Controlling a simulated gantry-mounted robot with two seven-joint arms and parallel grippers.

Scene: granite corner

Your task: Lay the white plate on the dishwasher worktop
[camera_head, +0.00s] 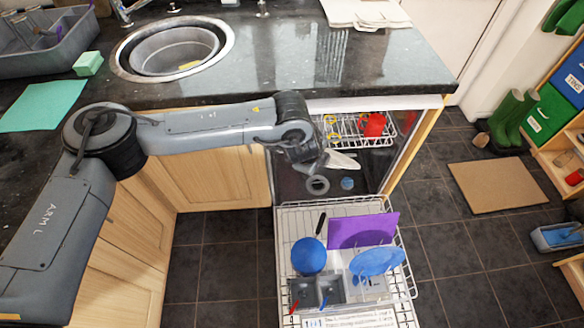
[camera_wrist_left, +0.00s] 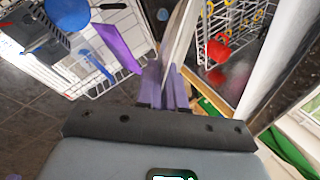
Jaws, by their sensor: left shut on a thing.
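My left gripper (camera_head: 322,162) is shut on the white plate (camera_head: 343,161) in front of the open dishwasher, below the worktop's front edge. The wrist view shows the plate (camera_wrist_left: 180,38) nearly edge-on between the fingers (camera_wrist_left: 165,88). The fingers hide part of its rim. The dark granite dishwasher worktop (camera_head: 300,62) lies above and behind the gripper, with bare surface right of the sink. My right gripper is in neither view.
The pulled-out lower rack (camera_head: 408,268) holds a purple board (camera_head: 362,230), a blue plate (camera_head: 377,262) and a blue bowl (camera_head: 308,256). A red mug (camera_head: 374,124) stands in the upper rack. A sink (camera_head: 172,48) and a pale flat stack (camera_head: 365,12) are on the worktop.

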